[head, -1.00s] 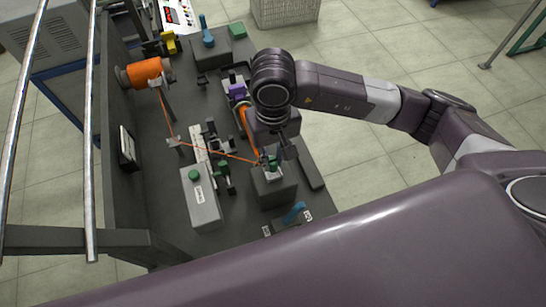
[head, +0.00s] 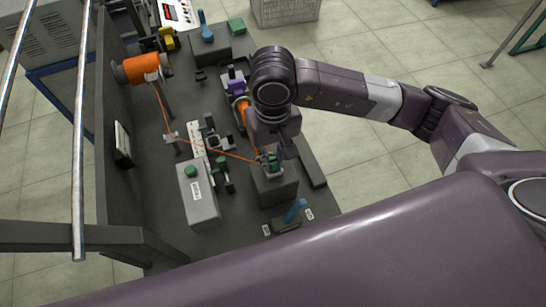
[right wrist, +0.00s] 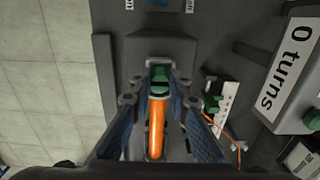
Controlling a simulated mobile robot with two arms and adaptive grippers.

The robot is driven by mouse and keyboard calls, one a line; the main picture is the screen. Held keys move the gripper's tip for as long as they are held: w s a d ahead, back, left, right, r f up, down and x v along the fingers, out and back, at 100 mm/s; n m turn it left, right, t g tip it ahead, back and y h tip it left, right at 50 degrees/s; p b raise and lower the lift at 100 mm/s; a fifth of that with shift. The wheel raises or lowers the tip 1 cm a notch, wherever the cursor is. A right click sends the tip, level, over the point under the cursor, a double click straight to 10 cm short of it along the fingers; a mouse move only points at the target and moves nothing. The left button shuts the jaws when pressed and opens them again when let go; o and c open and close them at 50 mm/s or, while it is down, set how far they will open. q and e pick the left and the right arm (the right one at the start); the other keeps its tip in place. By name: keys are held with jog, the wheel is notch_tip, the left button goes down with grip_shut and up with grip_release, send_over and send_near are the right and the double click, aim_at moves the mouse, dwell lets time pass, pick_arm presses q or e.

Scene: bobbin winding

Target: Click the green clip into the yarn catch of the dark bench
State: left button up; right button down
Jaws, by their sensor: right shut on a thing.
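The green clip (head: 272,158) is over the dark block of the yarn catch (head: 275,187) on the dark bench (head: 165,245). My right gripper (head: 268,156) is shut on the clip. The yarn catch (right wrist: 165,48) lies just ahead of the fingertips. I cannot tell whether the clip is seated in it. My left gripper is not in view.
Orange yarn runs from the spool (head: 142,69) through a guide (head: 171,138) to the clip. A grey counter box (head: 199,200) reading "0 turns" in the right wrist view stands left of the catch. A blue lever (head: 295,210) is in front. A purple part (head: 237,87) stands behind.

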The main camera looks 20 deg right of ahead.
jog(key=c, duration=1.7)
grip_release()
jog(key=shift+c, duration=0.2)
notch_tip(320, 180, up, 12)
